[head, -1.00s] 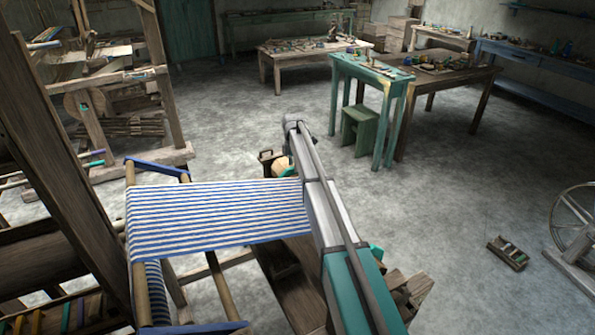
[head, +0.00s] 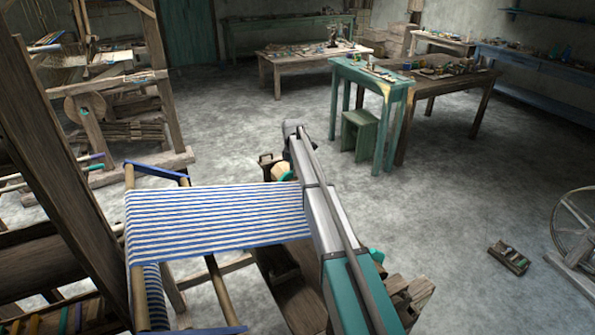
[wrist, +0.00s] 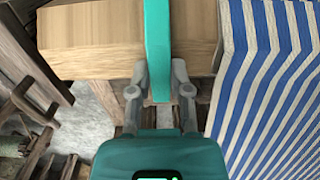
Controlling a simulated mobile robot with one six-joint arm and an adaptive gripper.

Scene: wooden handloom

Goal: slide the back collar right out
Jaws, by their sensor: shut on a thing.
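In the wrist view a teal band (wrist: 158,30), which I take for the back collar, crosses a pale wooden beam (wrist: 92,32). My gripper (wrist: 158,74) is shut on the band, one grey finger on each side near its lower end. In the head view a bit of pale wood (head: 282,172) with teal beside it shows just left of my arm. My gripper is hidden behind my arm there. A second teal piece (head: 376,255) shows right of my arm; I cannot tell whether it is a collar.
Blue and white striped cloth (head: 215,218) stretches left of my arm on the loom and lies close right of the gripper in the wrist view. A dark wooden post (head: 62,190) stands at the left. The floor to the right is open around a small crate (head: 508,258).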

